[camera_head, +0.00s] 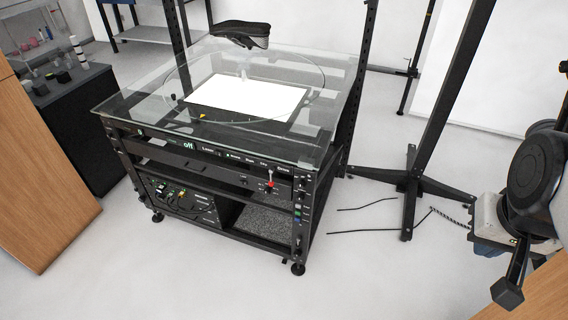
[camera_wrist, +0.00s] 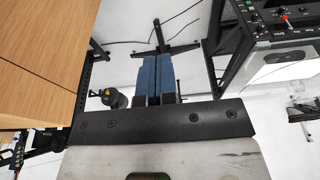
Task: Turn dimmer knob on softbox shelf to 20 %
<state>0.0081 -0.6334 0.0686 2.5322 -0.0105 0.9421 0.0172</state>
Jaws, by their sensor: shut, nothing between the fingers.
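The black rack with the glass top (camera_head: 120,105) stands left of centre in the head view. Its front has a panel with a lit "off" display (camera_head: 188,146) and small labels. A lower panel carries small dark knobs and a red-tipped lever (camera_head: 270,182). The red-tipped lever also shows at the upper right of the wrist view (camera_wrist: 285,18). The dimmer knob is too small to single out. My gripper (camera_wrist: 156,52), with two blue fingers side by side, is shut and empty, pointing over the floor, well apart from the rack. In the head view my arm is at the right edge.
A tall black stand (camera_head: 411,190) with spread feet and loose cables is between my arm and the rack. A wooden panel (camera_head: 35,180) and a dark cabinet (camera_head: 80,130) are at left. A dark softbox-like piece (camera_head: 243,33) hangs above the glass. Floor before the rack is clear.

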